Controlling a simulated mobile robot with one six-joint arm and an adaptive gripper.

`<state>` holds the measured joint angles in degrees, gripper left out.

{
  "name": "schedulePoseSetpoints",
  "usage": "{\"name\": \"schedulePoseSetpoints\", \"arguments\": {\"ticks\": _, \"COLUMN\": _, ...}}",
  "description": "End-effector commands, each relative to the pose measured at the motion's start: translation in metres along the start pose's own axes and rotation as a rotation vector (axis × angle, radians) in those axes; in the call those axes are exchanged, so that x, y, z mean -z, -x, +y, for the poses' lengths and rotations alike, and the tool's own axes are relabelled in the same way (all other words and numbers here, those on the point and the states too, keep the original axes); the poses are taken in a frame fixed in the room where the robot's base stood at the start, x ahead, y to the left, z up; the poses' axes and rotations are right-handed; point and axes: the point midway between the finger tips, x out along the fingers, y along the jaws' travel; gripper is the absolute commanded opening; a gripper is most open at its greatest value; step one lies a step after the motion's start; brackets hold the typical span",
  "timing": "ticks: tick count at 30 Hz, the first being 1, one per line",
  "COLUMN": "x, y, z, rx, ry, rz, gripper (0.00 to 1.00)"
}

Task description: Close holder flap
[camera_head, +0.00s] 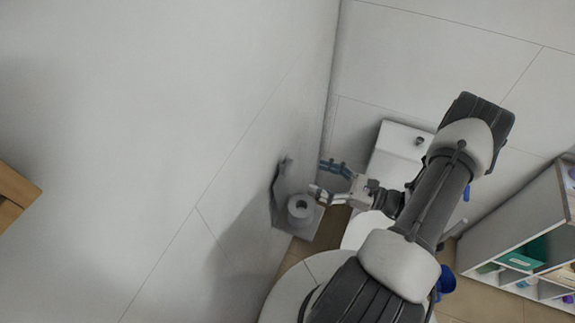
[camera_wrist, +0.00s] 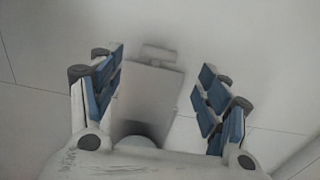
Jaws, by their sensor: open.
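The grey paper holder (camera_head: 279,196) is on the white wall, with a pale paper roll (camera_head: 298,212) in its lower part. Its flap (camera_head: 284,176) appears raised, standing up near the wall above the roll. In the wrist view the flap (camera_wrist: 150,92) is a flat grey plate with a small tab at its top, seen between my fingers. A rounded edge below it looks like the roll (camera_wrist: 138,130). My gripper (camera_head: 321,179) is open, its blue-padded fingers just right of the holder. The gripper (camera_wrist: 162,72) holds nothing. Contact with the flap cannot be told.
A white toilet with its cistern (camera_head: 401,146) stands behind and beside my arm. A white shelf unit (camera_head: 510,225) with colored items is at the right. A wooden edge (camera_head: 14,195) shows at far left. The wall left of the holder is bare.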

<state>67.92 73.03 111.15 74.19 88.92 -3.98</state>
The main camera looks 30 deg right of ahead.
Motion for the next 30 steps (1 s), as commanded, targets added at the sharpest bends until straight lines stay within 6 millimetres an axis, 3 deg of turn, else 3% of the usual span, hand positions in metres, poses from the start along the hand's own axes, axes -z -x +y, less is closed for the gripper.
{"name": "schedulePoseSetpoints", "arguments": {"ticks": 6, "x": 0.000, "y": -0.050, "z": 0.002, "rx": -0.007, "ry": 0.000, "rz": 0.001, "gripper": 0.70}}
{"name": "schedulePoseSetpoints", "arguments": {"ticks": 15, "x": 0.000, "y": -0.097, "z": 0.001, "rx": -0.003, "ry": 0.001, "rz": 0.001, "gripper": 0.70}}
{"name": "schedulePoseSetpoints", "arguments": {"ticks": 28, "x": 0.000, "y": -0.106, "z": 0.000, "rx": 0.000, "ry": 0.001, "rz": 0.001, "gripper": 0.70}}
{"name": "schedulePoseSetpoints", "arguments": {"ticks": 30, "x": 0.000, "y": -0.106, "z": 0.000, "rx": 0.000, "ry": 0.001, "rz": 0.001, "gripper": 0.65}}
